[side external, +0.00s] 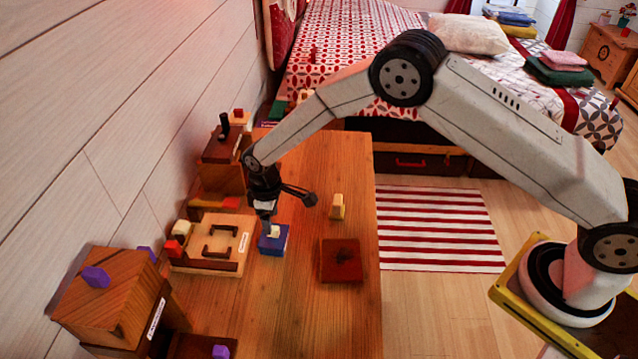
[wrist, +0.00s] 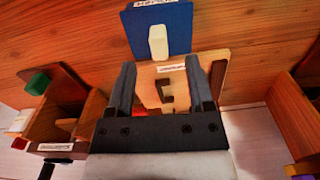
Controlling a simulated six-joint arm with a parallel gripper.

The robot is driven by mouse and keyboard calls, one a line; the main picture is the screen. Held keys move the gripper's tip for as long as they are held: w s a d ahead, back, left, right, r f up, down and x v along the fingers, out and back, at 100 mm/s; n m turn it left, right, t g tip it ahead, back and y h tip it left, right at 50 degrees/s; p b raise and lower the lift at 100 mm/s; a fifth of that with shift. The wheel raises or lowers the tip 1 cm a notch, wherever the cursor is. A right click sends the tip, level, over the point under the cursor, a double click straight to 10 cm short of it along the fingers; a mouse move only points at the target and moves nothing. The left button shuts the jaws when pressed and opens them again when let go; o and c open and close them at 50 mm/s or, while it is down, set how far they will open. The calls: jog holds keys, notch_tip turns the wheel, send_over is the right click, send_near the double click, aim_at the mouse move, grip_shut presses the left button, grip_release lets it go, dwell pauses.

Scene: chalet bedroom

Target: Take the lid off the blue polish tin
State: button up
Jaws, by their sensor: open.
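The blue polish tin (side external: 273,246) is a square blue box on the wooden table, with a pale knob (side external: 273,231) on top. In the wrist view the blue tin (wrist: 175,22) is at the top, with a white label at its edge and the pale knob (wrist: 158,42) upright in front. My gripper (side external: 266,218) points down just above the tin, by the knob. In the wrist view its fingers (wrist: 160,64) are apart with nothing held, and the knob appears beyond the fingertips. I cannot tell whether a finger touches it.
A light wooden board (side external: 195,262) with dark brackets stands close left of the tin. A dark red-brown square (side external: 341,272) and a small pale block (side external: 338,207) lie to the right. Wooden boxes (side external: 108,300) line the wall. The table's right front is mostly clear.

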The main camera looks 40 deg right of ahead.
aim_at(276, 241)
jog(key=shift+w+f, duration=0.1)
jog(key=shift+f, duration=2.15)
grip_shut()
